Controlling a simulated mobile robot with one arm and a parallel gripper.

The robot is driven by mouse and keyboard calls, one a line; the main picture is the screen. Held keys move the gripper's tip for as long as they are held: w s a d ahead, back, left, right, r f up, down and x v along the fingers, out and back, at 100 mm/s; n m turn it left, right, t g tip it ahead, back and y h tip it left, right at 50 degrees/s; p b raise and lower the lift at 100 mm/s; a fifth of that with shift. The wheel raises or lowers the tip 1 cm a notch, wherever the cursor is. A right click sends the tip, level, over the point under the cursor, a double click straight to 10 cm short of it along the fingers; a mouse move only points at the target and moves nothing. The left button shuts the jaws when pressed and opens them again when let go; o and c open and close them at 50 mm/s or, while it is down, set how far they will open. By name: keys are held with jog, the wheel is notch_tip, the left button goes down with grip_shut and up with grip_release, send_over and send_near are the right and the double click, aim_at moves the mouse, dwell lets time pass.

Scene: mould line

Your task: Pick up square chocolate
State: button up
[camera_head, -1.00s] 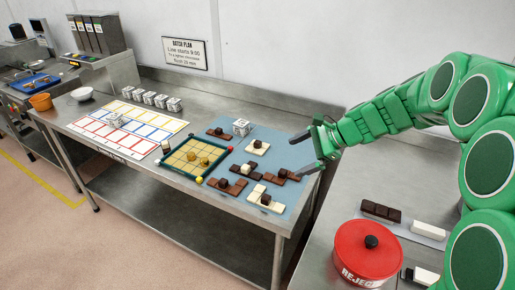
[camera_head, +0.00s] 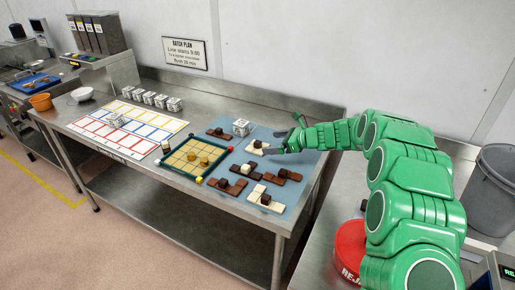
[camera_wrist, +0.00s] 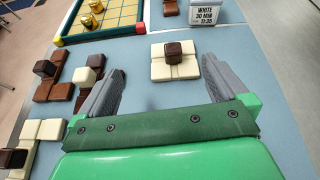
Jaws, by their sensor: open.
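Several square chocolates lie on a blue mat (camera_head: 232,204), each on a flat chocolate piece, so I cannot tell which one the task means. A dark square chocolate (camera_wrist: 173,52) sits on a white base (camera_wrist: 187,69) ahead of my gripper in the wrist view; it also shows in the head view (camera_head: 257,143). My gripper (camera_wrist: 166,76) is open and empty, with its fingers pointing toward this piece but short of it. Other squares, one dark (camera_wrist: 44,69) and one white (camera_wrist: 95,61), sit on brown bases to the left.
A green-framed tray (camera_head: 195,163) with a grid and a few gold pieces stands left of the mat. A white labelled cube (camera_head: 240,128) stands behind the white base. A red reject tin (camera_head: 349,250) is on the near bench, partly behind my arm.

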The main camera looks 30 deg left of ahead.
aim_at(261, 143)
jog(key=shift+w+a+f+m, duration=0.4)
jog(key=shift+w+a+f, duration=0.25)
jog(key=shift+f, duration=0.2)
jog(key=shift+w+x, duration=0.15)
jog(key=shift+x, duration=1.75)
jog(key=shift+w+x, duration=0.15)
jog(key=shift+x, duration=1.75)
jog(key=c, duration=0.9)
